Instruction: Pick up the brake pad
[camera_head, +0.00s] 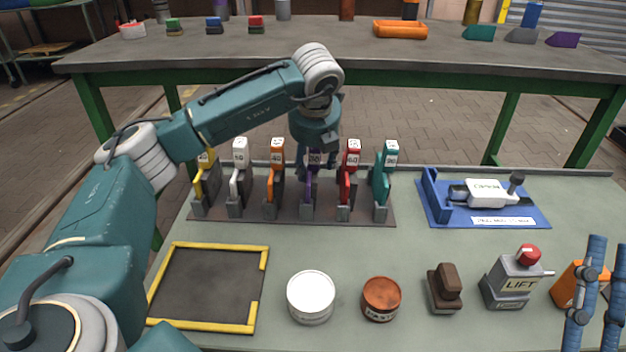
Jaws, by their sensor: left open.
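My left gripper (316,168) is over the rack (290,214) on the near table, at the purple numbered piece (310,186). Its fingers are open and partly hide that piece; I cannot tell whether they touch it. The rack holds several upright pieces with number labels: yellow (205,180), white (238,172), orange (275,172), purple, red (349,178) and teal (384,178). No piece carries a readable brake pad label, so I cannot tell which is the brake pad. My right gripper is not clearly in view.
A blue tray (540,216) lies right. A far table (320,50) holds more parts.

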